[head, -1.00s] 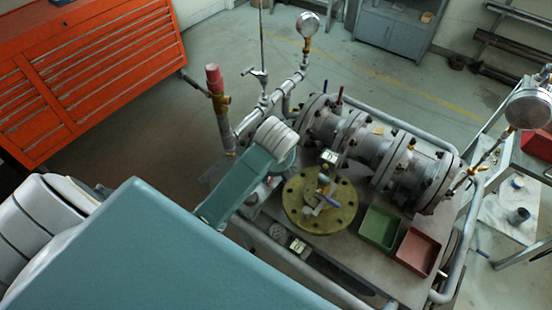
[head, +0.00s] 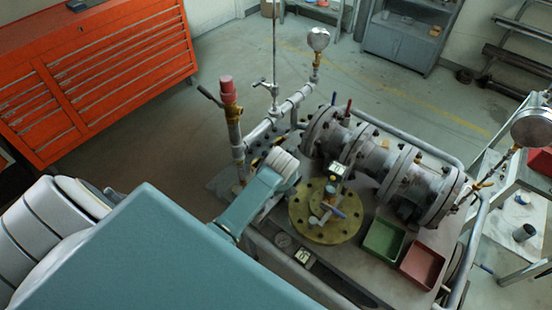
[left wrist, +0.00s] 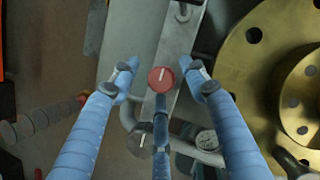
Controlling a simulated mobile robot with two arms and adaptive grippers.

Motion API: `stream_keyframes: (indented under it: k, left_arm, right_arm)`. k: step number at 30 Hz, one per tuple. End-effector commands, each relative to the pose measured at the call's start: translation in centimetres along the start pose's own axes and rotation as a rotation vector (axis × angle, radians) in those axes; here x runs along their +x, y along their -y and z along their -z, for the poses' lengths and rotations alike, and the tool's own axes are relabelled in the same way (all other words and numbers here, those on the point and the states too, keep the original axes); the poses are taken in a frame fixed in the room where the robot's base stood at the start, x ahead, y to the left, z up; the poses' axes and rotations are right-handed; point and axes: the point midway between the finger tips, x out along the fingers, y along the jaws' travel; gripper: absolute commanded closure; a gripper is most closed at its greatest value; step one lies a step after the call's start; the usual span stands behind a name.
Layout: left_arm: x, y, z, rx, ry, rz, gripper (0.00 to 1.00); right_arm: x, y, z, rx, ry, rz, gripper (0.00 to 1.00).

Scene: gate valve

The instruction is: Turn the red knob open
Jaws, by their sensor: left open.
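In the left wrist view a round red knob (left wrist: 161,79) with a white line across its face sits on a grey metal strip. My left gripper (left wrist: 161,82) is open, its blue fingers spread around the knob. One fingertip is left of the knob, one right of it, and a third finger is below it in the picture. A gap shows between the knob and the side fingertips. In the head view my left arm reaches over the valve bench, and its wrist hides the gripper and the knob. My right gripper is not in view.
A brass flange (head: 338,230) lies close by; it also shows in the left wrist view (left wrist: 252,75). Below the red knob there is a grey knob (left wrist: 140,145) and a small gauge (left wrist: 207,140). Green (head: 383,240) and red (head: 423,261) trays stand farther right.

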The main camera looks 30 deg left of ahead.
Motion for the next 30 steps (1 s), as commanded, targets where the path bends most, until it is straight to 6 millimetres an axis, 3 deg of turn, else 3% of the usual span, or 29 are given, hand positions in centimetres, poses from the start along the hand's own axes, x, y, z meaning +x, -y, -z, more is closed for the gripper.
stream_keyframes:
  k: [3,9,20,30]
  left_arm:
    - [-0.02,0.03,-0.01,0.000,0.000,0.000,0.57]
    - [-0.07,0.07,-0.10,-0.001,0.002,0.002,0.97]
    - [-0.26,0.25,-0.48,-0.038,0.009,-0.009,0.97]
    - [-0.34,0.39,-0.80,-0.243,0.014,-0.092,0.97]
  right_arm:
    - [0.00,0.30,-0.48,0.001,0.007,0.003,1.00]
    - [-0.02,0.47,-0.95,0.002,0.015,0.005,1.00]
    - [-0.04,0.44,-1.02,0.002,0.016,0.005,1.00]
    - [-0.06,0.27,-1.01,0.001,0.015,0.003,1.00]
